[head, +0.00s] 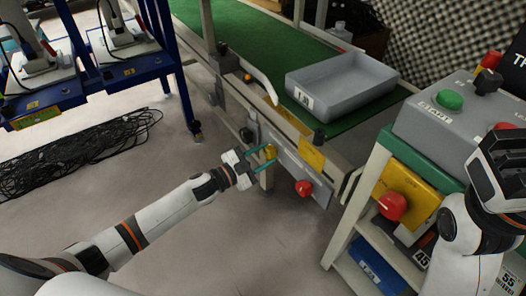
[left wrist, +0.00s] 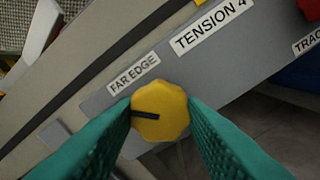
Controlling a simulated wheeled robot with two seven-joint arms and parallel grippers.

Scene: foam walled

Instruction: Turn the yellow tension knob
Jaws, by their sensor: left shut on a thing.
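The yellow tension knob (left wrist: 160,112) sits on a grey panel (left wrist: 105,97) on the side of the conveyor. Its dark pointer line points left in the left wrist view. Labels above it read "FAR EDGE" and "TENSION 4". My left gripper (left wrist: 160,118) has its two green fingers on either side of the knob, shut on it. In the head view the left gripper (head: 262,159) reaches the panel from the left, and the knob (head: 270,152) shows between its fingertips. My right gripper (head: 497,165) is at the right edge; its fingers cannot be made out clearly.
A red knob (head: 304,187) is on the same panel, to the right. A grey bin (head: 340,84) stands on the green belt (head: 240,38). A control box (head: 440,118) with a green button is at the right. Black cables (head: 80,155) lie on the floor at left.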

